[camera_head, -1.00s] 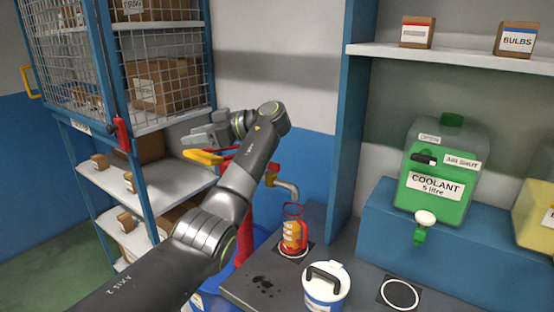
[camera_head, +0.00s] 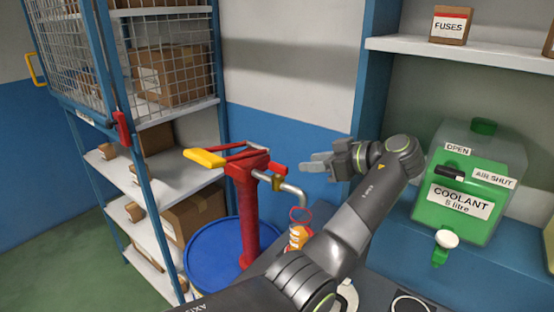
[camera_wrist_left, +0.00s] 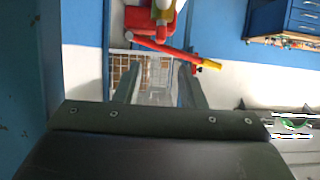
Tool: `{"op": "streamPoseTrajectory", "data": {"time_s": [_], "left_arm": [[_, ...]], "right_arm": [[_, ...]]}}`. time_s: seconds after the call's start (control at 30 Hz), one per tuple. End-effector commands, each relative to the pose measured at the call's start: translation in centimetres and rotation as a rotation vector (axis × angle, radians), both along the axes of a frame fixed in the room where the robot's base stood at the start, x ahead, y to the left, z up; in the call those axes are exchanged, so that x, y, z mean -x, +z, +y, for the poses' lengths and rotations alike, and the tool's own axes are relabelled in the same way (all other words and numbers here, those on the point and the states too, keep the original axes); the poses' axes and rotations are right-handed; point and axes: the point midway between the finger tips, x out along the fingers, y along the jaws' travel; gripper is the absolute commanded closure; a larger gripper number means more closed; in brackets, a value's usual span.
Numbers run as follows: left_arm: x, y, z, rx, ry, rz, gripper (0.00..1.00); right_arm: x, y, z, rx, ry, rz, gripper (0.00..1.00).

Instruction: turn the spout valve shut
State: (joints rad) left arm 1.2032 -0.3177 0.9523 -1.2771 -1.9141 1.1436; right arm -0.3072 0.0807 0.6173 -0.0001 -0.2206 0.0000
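The red hand pump (camera_head: 245,205) stands on a blue drum, with a yellow-gripped crank (camera_head: 205,158). Its metal spout (camera_head: 295,193) curves right and down above an orange-and-clear jug (camera_head: 299,232). A brass valve (camera_head: 277,183) sits on the spout, with a small red lever (camera_head: 278,168) just above it. My left gripper (camera_head: 318,162) is right of the valve and apart from it in the picture, fingers pointing left. In the left wrist view its fingers (camera_wrist_left: 160,85) are apart with nothing between them; red pump parts (camera_wrist_left: 155,28) show beyond. My right gripper is not in view.
The blue drum (camera_head: 205,262) stands below the pump. A caged shelf rack (camera_head: 140,170) is on the left. A green coolant tank (camera_head: 465,190) with a white-knobbed tap sits on a blue ledge at right. A blue post (camera_head: 375,70) stands behind my left arm.

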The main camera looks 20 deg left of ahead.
Motion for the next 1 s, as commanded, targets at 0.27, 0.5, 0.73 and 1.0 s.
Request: {"op": "streamPoseTrajectory", "data": {"time_s": [0.27,0.5,0.73,1.0], "left_arm": [[-1.9,-2.0,5.6,-0.001,0.004,0.003,0.64],[-3.3,-3.6,9.1,-0.002,0.001,0.001,0.64],[-3.8,-4.5,10.5,-0.001,0.001,0.001,0.64],[-3.9,-4.6,10.6,0.0,0.0,0.0,0.64]], "right_arm": [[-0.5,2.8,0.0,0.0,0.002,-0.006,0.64],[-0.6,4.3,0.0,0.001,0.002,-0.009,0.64],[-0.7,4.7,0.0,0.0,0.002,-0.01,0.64],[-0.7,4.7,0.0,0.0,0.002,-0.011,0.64]]}}
